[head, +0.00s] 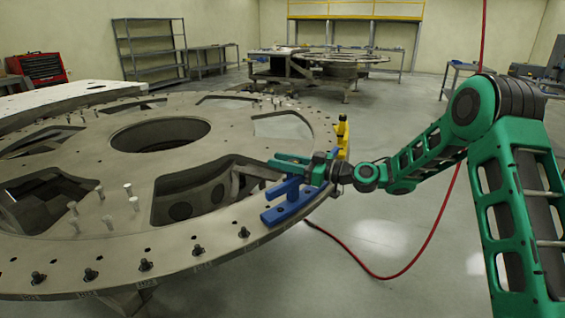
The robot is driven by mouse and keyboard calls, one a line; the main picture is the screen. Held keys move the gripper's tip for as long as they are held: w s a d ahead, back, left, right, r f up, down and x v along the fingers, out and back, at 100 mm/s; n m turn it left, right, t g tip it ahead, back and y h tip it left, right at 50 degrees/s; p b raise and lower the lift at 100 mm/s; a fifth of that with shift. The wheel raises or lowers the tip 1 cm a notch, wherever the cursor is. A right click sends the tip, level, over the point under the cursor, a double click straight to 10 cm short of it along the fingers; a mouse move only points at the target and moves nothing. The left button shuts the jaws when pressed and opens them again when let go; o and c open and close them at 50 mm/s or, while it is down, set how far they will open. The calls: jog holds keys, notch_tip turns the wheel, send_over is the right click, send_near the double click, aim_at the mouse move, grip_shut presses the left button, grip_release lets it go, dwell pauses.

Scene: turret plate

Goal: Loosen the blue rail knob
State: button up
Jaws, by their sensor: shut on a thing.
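The blue rail (290,207) is a blue block fixed on the rim of the round metal turret plate (150,262), right of centre in the head view. A blue upright part rises from it; my gripper covers much of its top, so the knob itself is not clearly seen. My gripper (283,166) is green and reaches in from the right, level above the blue rail. It is shut on the blue knob at its fingertips. A yellow fixture (342,135) stands on the rim just behind my gripper.
Several dark bolts (145,265) line the plate's front rim, and loose pale pins (128,189) stand on its left part. The plate has large openings. A red hose (420,255) runs along the floor at right. Shelves (150,50) stand far back.

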jog(key=shift+s+n+g+y, duration=0.25)
jog(key=shift+n+g, duration=0.45)
jog(key=shift+g, duration=0.4)
jog(key=shift+a, duration=0.1)
jog(key=o, duration=1)
jog(key=shift+o, duration=0.2)
jog(key=v, duration=1)
jog(key=shift+d, duration=0.45)
jog(key=shift+f, duration=0.1)
